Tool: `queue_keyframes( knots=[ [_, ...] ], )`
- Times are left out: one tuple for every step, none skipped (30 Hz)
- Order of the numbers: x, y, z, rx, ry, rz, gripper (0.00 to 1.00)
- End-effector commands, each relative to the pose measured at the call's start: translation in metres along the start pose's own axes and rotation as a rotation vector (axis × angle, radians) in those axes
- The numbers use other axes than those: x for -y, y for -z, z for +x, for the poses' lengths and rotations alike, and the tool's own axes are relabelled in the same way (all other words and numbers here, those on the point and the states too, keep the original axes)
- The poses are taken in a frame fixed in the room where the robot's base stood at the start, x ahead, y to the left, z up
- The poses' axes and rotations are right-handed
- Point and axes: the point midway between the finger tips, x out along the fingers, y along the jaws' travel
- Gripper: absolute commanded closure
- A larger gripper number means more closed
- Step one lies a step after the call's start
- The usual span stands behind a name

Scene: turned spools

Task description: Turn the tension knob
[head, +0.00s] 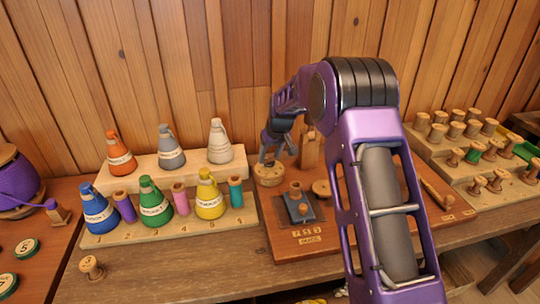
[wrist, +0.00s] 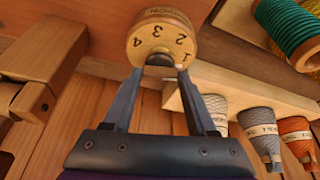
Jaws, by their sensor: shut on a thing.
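The tension knob (head: 268,175) is a round, light wooden dial on the brown wooden board, left of its middle. In the wrist view the knob (wrist: 160,36) shows its numbered face, with 1, 2, 3 and 4 readable. My gripper (head: 273,156) is at the top of the knob in the head view. In the wrist view my gripper (wrist: 159,70) has its two fingertips on either side of the dark grip at the face's edge, shut on it. The fingers partly hide the grip, and my arm covers part of the board in the head view.
A blue-grey block with a wooden peg (head: 298,207) and a wooden disc (head: 322,188) are close by on the board (head: 285,245). A wooden post (head: 309,150) stands behind. Thread cones and spools fill a stepped rack (head: 240,168) at left; more spools stand at right.

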Motion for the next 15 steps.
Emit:
queue_keyframes(
  knots=[
    [0.0,-0.0004,0.0002,0.001,0.001,0.003,0.98],
    [0.0,-0.0004,0.0002,0.001,0.001,0.003,0.37],
    [0.0,-0.0004,0.0002,0.001,0.001,0.003,0.3],
    [0.0,-0.0004,0.0002,0.001,0.001,0.003,0.25],
    [0.0,-0.0004,0.0001,0.001,0.001,0.002,0.19],
    [0.0,-0.0003,0.0001,0.001,0.001,0.002,0.12],
    [0.0,-0.0003,0.0001,0.001,0.001,0.002,0.12],
    [0.0,-0.0003,0.0002,0.001,0.001,0.002,0.12],
    [-0.0001,-0.0003,0.0001,0.001,0.001,0.002,0.12],
    [0.0,-0.0003,0.0001,0.001,0.001,0.002,0.12],
    [-0.0001,-0.0002,0.0001,0.001,0.001,0.002,0.12],
    [-0.0001,-0.0002,0.0001,0.0,0.001,0.001,0.12],
    [-0.0001,-0.0002,0.0001,0.0,0.001,0.001,0.12],
    [-0.0001,-0.0002,-0.0001,0.0,0.001,0.001,0.12],
    [-0.0002,0.0,-0.001,0.0,0.001,0.001,0.12]
  ],
)
